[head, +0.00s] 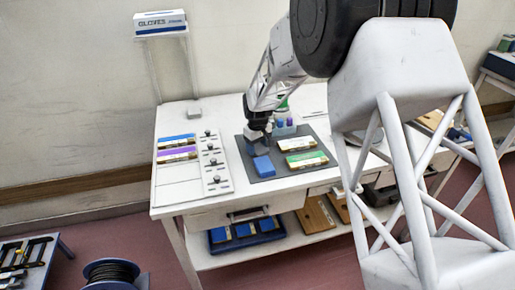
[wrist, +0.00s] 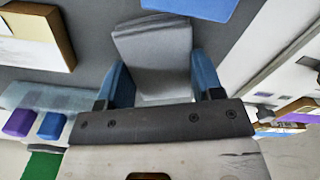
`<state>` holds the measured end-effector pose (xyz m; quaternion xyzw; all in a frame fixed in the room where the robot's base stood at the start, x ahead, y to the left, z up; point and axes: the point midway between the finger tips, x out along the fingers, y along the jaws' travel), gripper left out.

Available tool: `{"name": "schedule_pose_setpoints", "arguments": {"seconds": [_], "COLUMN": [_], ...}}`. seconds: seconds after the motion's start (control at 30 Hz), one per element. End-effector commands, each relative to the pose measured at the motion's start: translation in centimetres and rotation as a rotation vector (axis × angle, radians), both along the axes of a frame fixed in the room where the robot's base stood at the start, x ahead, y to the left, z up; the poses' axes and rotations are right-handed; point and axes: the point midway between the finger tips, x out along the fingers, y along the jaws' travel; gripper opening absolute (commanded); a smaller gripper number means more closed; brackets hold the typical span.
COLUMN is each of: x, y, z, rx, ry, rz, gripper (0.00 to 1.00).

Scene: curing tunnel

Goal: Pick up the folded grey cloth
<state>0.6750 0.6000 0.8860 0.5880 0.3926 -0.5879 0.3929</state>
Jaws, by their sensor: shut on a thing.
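The folded grey cloth (wrist: 152,45) lies between the two blue fingertips of my gripper (wrist: 158,82) in the wrist view, and both fingers press against its sides. In the head view my gripper (head: 258,131) points down over the dark grey mat (head: 243,147). The cloth shows there only as a small grey patch (head: 259,148) under the fingers, behind a blue block (head: 264,167). I cannot tell whether the cloth still touches the mat.
Two labelled boxes, one white and yellow (head: 297,144) and one green (head: 306,159), lie right of the cloth. A clear tray (head: 284,131) with purple and blue pieces stands behind. A white panel with black knobs (head: 213,163) lies left of the mat.

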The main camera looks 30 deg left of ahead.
Motion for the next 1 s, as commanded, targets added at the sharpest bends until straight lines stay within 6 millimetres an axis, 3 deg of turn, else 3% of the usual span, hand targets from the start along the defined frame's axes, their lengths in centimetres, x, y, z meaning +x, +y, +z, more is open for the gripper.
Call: {"name": "schedule_pose_setpoints", "arguments": {"seconds": [0.27, 0.47, 1.0], "x": [0.0, 0.0, -5.9], "y": [0.0, 0.0, -5.3], "z": [1.3, 3.6, 4.3], "rx": [0.001, 0.002, 0.000], "ry": [-0.002, -0.001, 0.000], "rz": [0.000, 0.000, 0.000], "gripper": [0.34, 0.34, 0.34]}}
